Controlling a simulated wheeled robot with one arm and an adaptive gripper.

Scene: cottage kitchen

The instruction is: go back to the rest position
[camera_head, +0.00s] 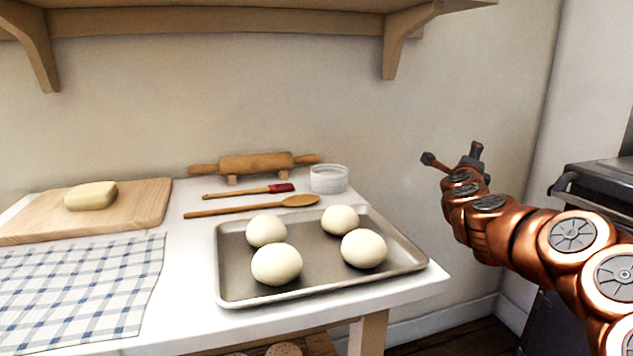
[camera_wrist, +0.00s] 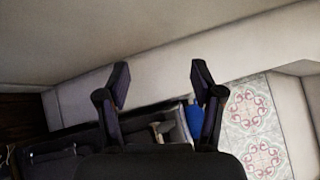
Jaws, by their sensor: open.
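My gripper (camera_head: 452,157) is at the end of my copper arm, in the air to the right of the table in the head view. It is apart from the table and everything on it. In the wrist view its two dark fingers (camera_wrist: 160,92) stand apart with nothing between them. The wrist view looks past them at a pale wall, patterned tiles (camera_wrist: 252,110) and dark items that I cannot make out clearly.
A white table (camera_head: 190,290) holds a tray (camera_head: 318,270) of several dough balls, a rolling pin (camera_head: 255,163), a wooden spoon (camera_head: 250,206), a brush (camera_head: 250,190), a ramekin (camera_head: 329,179), a cutting board (camera_head: 140,205) and a checked cloth (camera_head: 80,290). A shelf (camera_head: 220,22) hangs above. A dark stove (camera_head: 600,185) stands right.

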